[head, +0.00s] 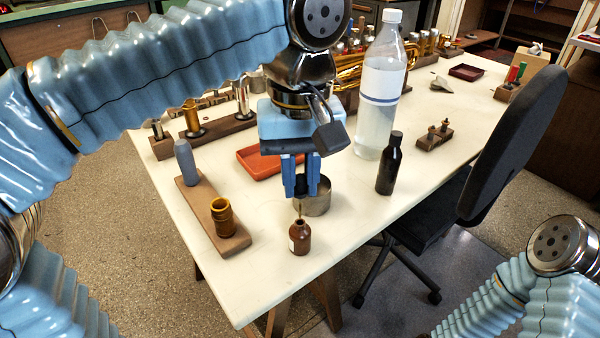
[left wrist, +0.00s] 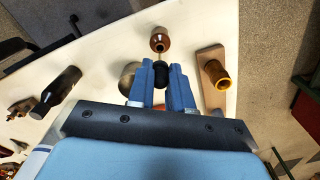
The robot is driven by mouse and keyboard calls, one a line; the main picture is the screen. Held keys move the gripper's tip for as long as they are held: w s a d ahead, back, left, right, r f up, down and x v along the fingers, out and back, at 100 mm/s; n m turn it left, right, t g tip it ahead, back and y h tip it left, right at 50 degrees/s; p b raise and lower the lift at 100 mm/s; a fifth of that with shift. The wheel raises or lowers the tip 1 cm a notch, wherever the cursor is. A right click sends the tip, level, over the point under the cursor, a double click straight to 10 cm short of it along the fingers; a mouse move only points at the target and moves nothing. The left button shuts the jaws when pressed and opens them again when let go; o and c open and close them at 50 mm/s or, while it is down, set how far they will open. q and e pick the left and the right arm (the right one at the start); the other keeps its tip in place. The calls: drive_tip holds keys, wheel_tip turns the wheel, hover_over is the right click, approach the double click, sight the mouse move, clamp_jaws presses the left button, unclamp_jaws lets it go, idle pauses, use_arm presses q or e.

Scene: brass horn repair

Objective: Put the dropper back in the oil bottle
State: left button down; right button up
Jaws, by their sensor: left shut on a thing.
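The brown oil bottle (head: 299,238) stands upright and uncapped near the front edge of the table; it also shows in the left wrist view (left wrist: 159,40). My left gripper (head: 302,188) is shut on the black bulb of the dropper (head: 300,190), just above the bottle. In the left wrist view the dropper (left wrist: 160,72) sits between the blue fingers, its thin stem pointing at the bottle mouth. The stem's tip is at or close to the opening; I cannot tell whether it is inside. My right gripper is not in view.
A metal cup (head: 314,200) stands right behind the bottle. A dark bottle (head: 390,165) and a tall clear bottle (head: 381,95) stand to the right. A wooden board (head: 236,241) with an amber cup (head: 223,216) lies left. An orange tray (head: 262,165) is behind.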

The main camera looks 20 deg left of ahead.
use_arm(q)
drive_tip(key=shift+f+b, duration=1.9)
drive_tip(key=shift+f, duration=0.95)
drive_tip(key=c, duration=1)
unclamp_jaws()
drive_tip(key=shift+o, duration=0.2)
wheel_tip(320, 180, up, 14)
drive_tip(key=p, duration=0.5)
drive_tip(key=shift+f, duration=0.1)
